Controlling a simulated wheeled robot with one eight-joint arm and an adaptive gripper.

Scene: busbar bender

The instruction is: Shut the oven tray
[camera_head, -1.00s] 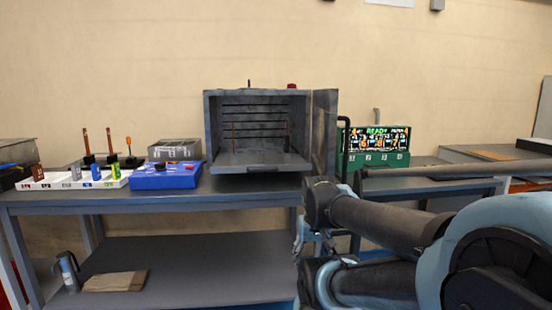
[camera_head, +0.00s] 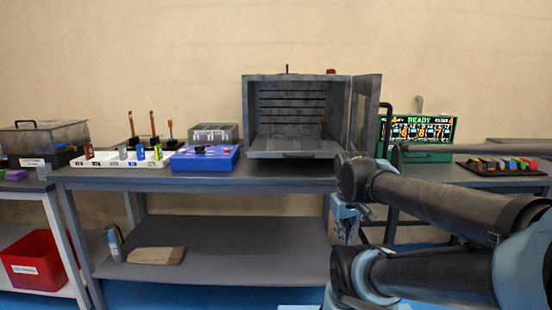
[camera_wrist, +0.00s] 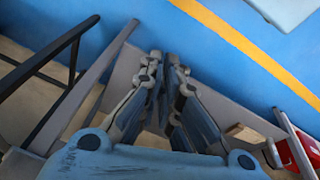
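The oven (camera_head: 249,110) is an open grey box on the bench, seen in the head view. Its tray (camera_head: 295,152) is a flat grey plate at the bottom of the opening, sticking out at the front with a small handle. The oven door (camera_head: 365,115) stands open on the right side. Thin upright copper-coloured pieces stand inside the oven. My gripper (camera_head: 346,215) is in front of the bench, below and right of the tray, apart from it. In the wrist view, the fingers of my gripper (camera_wrist: 165,65) lie close together, with nothing seen held; whether they touch is unclear.
A blue control box (camera_head: 205,160) and a white rack (camera_head: 120,158) stand left of the oven. A green display unit (camera_head: 418,133) reading READY and a black pipe stand right of it. The lower shelf (camera_head: 215,250) holds a wood block (camera_head: 156,256). A red bin (camera_head: 35,262) is far left.

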